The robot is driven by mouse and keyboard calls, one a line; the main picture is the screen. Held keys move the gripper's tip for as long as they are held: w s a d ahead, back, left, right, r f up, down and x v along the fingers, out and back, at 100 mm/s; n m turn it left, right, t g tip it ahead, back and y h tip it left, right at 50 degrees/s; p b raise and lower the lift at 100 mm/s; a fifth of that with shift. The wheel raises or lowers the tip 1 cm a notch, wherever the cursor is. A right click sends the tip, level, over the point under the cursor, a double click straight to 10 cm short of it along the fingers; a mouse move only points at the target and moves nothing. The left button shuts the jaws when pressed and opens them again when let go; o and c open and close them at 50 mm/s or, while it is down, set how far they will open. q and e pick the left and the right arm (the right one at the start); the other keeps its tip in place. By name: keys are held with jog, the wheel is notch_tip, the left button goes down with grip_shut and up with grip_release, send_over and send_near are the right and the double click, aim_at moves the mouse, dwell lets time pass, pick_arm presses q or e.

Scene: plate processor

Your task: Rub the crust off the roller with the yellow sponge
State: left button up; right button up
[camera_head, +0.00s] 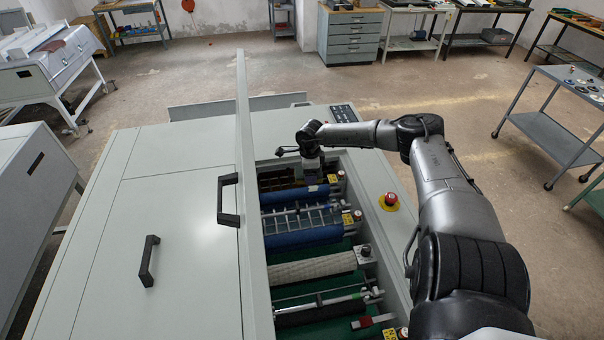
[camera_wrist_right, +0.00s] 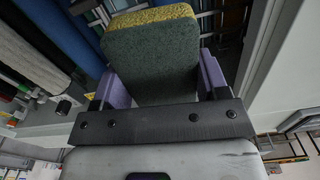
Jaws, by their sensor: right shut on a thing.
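The sponge (camera_wrist_right: 150,60) has a yellow edge and a dark green face. In the right wrist view my right gripper (camera_wrist_right: 158,85) is shut on it, with a purple finger at each side. In the head view my right gripper (camera_head: 313,170) reaches down into the far end of the open machine bay, above the far blue roller (camera_head: 290,195). The sponge cannot be made out there. Nearer in the bay are a second blue roller (camera_head: 304,238) and a pale ribbed roller (camera_head: 312,267). I cannot tell which roller carries crust. My left gripper is out of view.
A grey panel (camera_head: 250,200) with a black handle stands along the bay's left side. A red stop button (camera_head: 391,199) sits on the right rim (camera_head: 375,185). Metal bars cross the bay between the rollers. A wheeled cart (camera_head: 555,125) stands at the right.

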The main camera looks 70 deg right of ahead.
aim_at(301, 169)
jog(key=r, duration=0.1)
jog(key=w+r, duration=0.1)
jog(key=r, duration=0.2)
jog(key=shift+w+d, duration=0.3)
jog(key=shift+d, duration=0.05)
jog(key=shift+w+a+r, duration=0.2)
jog(key=shift+w+r, duration=0.55)
jog(key=shift+r, duration=0.2)
jog(key=shift+w+a+n, duration=0.1)
jog(key=shift+n, duration=0.2)
jog(key=shift+f, duration=0.25)
notch_tip(301, 169, down, 6)
jog(key=b, duration=0.3)
jog(key=shift+r+b, duration=0.25)
jog(key=shift+b, duration=0.05)
jog(key=shift+f, duration=0.45)
